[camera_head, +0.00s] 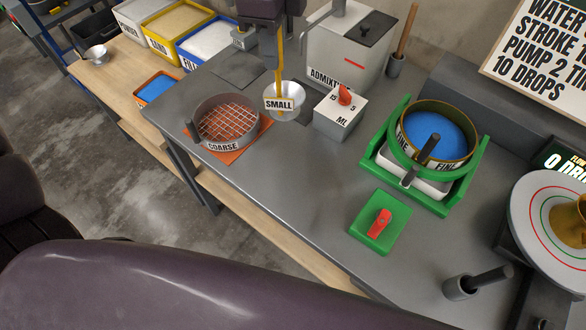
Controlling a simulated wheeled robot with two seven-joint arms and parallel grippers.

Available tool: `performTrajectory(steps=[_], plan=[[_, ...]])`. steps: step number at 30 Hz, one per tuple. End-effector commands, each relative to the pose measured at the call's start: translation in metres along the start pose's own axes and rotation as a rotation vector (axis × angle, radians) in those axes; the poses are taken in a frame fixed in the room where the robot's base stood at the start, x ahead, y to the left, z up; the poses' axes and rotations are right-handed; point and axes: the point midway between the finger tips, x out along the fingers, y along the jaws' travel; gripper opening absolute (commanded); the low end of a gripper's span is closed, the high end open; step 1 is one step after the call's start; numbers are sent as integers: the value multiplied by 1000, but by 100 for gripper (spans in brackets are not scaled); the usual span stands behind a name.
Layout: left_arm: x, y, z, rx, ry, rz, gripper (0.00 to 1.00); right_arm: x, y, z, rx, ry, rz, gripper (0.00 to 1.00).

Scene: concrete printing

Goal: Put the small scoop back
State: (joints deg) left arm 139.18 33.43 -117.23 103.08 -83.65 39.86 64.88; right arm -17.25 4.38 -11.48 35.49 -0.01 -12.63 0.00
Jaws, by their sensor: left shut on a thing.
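The small scoop (285,113) has a round pale metal bowl, a yellow upright handle and a tag reading SMALL. My left gripper (279,42) comes in from the top and is shut on the upper end of the yellow handle. The scoop hangs roughly upright below it, between the sieve marked COARSE and the ML dial box. I cannot tell whether the bowl touches the bench. My right gripper is out of view.
The COARSE sieve (228,124) sits on an orange mat left of the scoop. The ML box (339,116) is close at right, with the ADMIXTURE container (350,55) behind. A green-framed sieve (436,138) and green switch (379,223) stand farther right. Bare bench lies in front.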

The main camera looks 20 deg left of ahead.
Motion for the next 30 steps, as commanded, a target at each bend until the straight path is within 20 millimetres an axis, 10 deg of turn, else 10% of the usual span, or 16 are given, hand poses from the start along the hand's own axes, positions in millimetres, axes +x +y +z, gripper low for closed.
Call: performTrajectory(steps=[11, 30], plan=[[-5, 32, -3, 545, -11, 1, 0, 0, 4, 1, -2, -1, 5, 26], [142, 33, -1, 553, -9, 5, 0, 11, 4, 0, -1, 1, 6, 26]])
